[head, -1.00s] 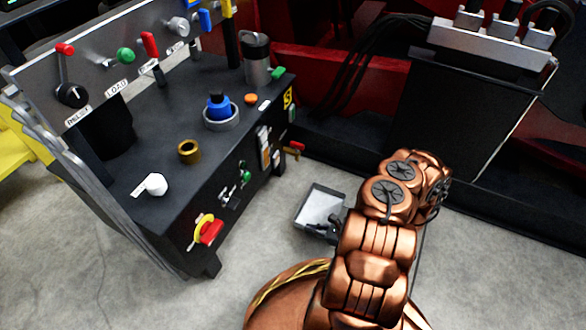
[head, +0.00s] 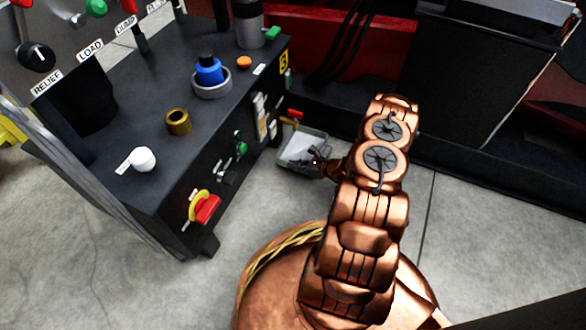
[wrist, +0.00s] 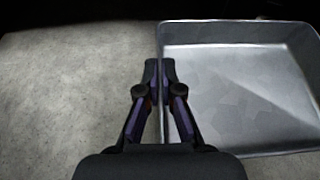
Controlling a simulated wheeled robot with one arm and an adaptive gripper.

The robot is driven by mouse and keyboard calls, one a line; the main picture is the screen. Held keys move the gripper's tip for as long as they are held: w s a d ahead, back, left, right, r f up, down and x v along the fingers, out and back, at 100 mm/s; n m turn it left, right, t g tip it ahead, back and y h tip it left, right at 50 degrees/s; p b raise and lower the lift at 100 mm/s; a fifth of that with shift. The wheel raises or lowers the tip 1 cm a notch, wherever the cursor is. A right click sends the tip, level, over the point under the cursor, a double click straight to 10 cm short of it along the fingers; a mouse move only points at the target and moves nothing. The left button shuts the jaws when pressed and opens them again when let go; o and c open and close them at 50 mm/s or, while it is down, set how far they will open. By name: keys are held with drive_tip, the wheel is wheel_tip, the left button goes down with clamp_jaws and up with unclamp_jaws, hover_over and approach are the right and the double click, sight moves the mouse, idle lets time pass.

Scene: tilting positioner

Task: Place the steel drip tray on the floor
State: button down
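The steel drip tray (head: 294,150) is a shallow grey rectangular pan, low beside the right end of the black control bench. My gripper (head: 317,160) is at its right side in the head view, partly hidden by my arm. In the wrist view, the tray (wrist: 240,95) fills the right half, looks empty and roughly level. There my gripper (wrist: 159,75) has its two fingertips close together on either side of the tray's left wall, shut on it. Whether the tray's underside touches the floor (wrist: 70,100) cannot be told.
The black control bench (head: 130,180) stands left of the tray, with a red and yellow knob (head: 203,207) on its front. A small red-handled valve (head: 292,115) sticks out close to the tray. A dark machine base (head: 460,160) lies behind. Grey concrete (head: 500,240) is open at right.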

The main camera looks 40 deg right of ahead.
drive_tip(key=shift+w+d+f+b, duration=0.1)
drive_tip(key=shift+w+d+b, duration=0.1)
drive_tip(key=shift+w, duration=0.35)
drive_tip(key=shift+w+d+b, duration=0.15)
drive_tip(key=shift+w+d, duration=0.05)
drive_tip(key=shift+w, duration=0.3)
drive_tip(key=shift+f+b, duration=1.2)
drive_tip(key=shift+f, duration=0.5)
drive_tip(key=shift+f, duration=0.1)
drive_tip(key=c, duration=1.3)
unclamp_jaws()
drive_tip(key=shift+w, duration=0.1)
